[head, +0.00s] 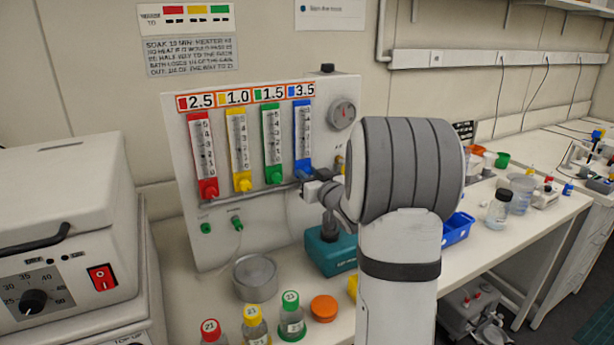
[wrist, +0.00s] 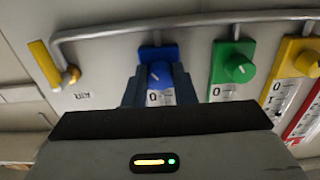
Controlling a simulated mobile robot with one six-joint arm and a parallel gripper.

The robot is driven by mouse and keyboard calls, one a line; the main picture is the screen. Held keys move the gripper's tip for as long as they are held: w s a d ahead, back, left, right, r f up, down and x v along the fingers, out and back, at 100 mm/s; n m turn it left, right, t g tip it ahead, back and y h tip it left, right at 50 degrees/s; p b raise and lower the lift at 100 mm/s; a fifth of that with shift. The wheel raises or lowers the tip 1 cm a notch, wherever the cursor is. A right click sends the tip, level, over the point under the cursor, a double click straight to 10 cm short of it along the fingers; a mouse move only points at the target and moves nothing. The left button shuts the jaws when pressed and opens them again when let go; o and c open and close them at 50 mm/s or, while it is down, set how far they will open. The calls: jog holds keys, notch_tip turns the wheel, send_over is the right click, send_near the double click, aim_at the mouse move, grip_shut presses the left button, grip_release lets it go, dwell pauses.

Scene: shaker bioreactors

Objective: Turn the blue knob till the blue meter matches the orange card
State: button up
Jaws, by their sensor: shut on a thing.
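The blue knob (wrist: 160,76) sits at the foot of the blue meter (head: 303,135) on the upright panel. My gripper (wrist: 158,88) is shut on the blue knob, with a dark finger on each side of it. In the head view my gripper (head: 310,184) reaches the knob from the right, and my arm hides part of the panel there. The orange-framed card (head: 301,90) above the blue meter reads 3.5. The meter's level is too small to read in the head view, and the wrist view shows only its lower end with a 0.
Red, yellow and green meters stand left of the blue one, their green knob (wrist: 235,68) and yellow knob (wrist: 306,62) close by. A metal rail (wrist: 200,20) crosses the panel by the knobs. A round gauge (head: 342,114) is at upper right. Bottles (head: 291,318) stand below.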

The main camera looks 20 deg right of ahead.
jog(key=shift+f+m, duration=0.1)
jog(key=shift+m, duration=0.4)
jog(key=m, duration=0.3)
jog(key=shift+m+p, duration=0.4)
jog(key=m+p, duration=0.1)
jog(key=m, duration=0.4)
jog(key=shift+p, duration=0.35)
jog(key=m+p, duration=0.2)
jog(key=m, duration=0.4)
jog(key=shift+a, duration=0.1)
jog(key=m+p, duration=0.2)
jog(key=m, duration=0.3)
jog(key=shift+m, duration=0.3)
jog(key=o, duration=1)
jog(key=shift+r, duration=0.2)
